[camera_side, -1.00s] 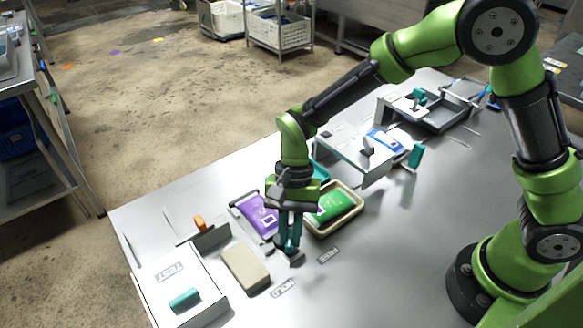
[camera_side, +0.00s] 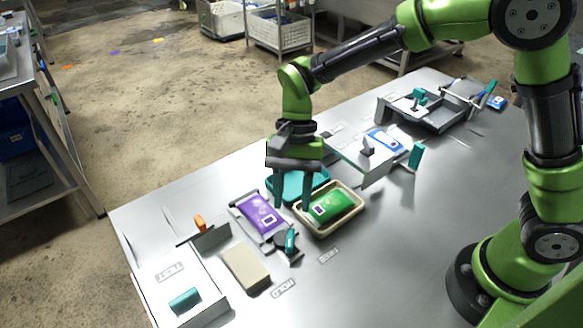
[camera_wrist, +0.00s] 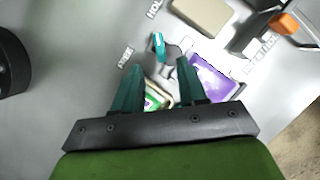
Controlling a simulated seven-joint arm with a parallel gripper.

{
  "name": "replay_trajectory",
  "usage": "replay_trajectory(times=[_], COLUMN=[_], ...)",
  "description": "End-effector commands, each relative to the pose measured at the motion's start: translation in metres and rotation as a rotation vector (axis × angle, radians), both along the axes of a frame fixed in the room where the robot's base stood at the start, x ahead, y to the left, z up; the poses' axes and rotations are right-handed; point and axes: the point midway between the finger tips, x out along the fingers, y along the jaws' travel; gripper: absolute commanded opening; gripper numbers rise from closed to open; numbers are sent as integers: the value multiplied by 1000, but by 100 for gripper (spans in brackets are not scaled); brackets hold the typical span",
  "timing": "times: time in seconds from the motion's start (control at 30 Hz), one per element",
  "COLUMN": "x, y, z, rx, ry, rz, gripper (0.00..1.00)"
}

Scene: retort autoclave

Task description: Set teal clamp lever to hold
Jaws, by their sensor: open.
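The teal clamp lever (camera_side: 290,240) stands on a dark mount in front of the purple pouch (camera_side: 260,213). It also shows in the wrist view (camera_wrist: 158,44), just beyond my fingertips. The HOLD label (camera_side: 284,288) lies on the table in front of it, and a second small label (camera_side: 328,255) lies to its right. In the wrist view, the lever's free end leans toward the HOLD label (camera_wrist: 154,8) side; its exact setting is unclear. My gripper (camera_side: 292,204) is open and empty, above and behind the lever, apart from it.
A tan tray with a green pouch (camera_side: 333,206) is close under my gripper, with a teal container (camera_side: 290,184) behind. A beige block (camera_side: 245,267) and a white TEST box (camera_side: 178,285) with a teal piece stand to the left. Metal fixtures (camera_side: 375,150) stand to the right.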

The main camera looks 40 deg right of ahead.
Motion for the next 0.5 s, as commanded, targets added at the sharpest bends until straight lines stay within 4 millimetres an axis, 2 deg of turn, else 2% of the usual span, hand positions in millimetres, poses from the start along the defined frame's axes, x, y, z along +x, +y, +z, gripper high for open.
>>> replay_trajectory(times=[0.03, 0.2, 0.3, 0.5], x=[4, 15, 19, 24], y=[-4, -15, -20, -25], z=[13, 49, 65, 84], rx=[2, 1, 1, 0], ry=[-6, -5, -4, -1], rz=[-2, -2, -2, 0], gripper=[42, 42, 42, 42])
